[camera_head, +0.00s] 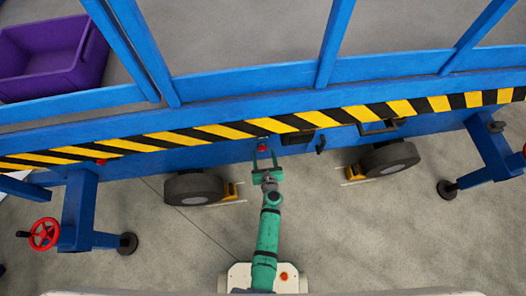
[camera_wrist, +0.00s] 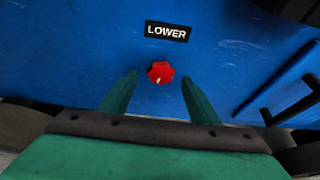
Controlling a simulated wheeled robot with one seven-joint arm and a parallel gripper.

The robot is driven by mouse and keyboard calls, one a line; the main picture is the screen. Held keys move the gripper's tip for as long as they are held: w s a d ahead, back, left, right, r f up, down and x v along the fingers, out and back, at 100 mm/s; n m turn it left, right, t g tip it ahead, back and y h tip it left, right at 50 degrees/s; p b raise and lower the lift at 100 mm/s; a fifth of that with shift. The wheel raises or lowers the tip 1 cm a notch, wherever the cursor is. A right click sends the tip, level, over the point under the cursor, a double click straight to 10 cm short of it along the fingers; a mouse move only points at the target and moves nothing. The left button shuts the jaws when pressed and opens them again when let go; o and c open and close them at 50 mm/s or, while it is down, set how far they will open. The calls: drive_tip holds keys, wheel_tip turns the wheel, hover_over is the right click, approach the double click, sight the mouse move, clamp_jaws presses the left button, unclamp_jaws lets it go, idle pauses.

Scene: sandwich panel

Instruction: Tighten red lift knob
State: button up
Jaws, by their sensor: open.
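A red lobed knob (camera_wrist: 160,73) sits on the blue panel, below a black label (camera_wrist: 167,31) that reads "LOWER". It also shows as a small red spot (camera_head: 262,148) on the blue side beam in the head view. My green gripper (camera_head: 265,157) faces the panel at this knob. In the wrist view my gripper (camera_wrist: 159,78) is open, with one finger to the left of the knob and one to the right. A gap shows on both sides, and nothing is held. I cannot tell whether the fingertips reach the knob's depth.
A second red knob (camera_head: 101,162) is further left on the beam. A red handwheel (camera_head: 44,234) is at the lower left. Black wheels (camera_head: 194,188) (camera_head: 390,159) stand under the blue platform. A purple crate (camera_head: 50,60) lies at the upper left. Open floor (camera_head: 350,240) is at the right.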

sight(263, 150)
drive_tip(key=shift+x, duration=1.45)
drive_tip(key=shift+d, duration=0.1)
drive_tip(key=c, duration=1)
drive_tip(key=shift+c, duration=0.2)
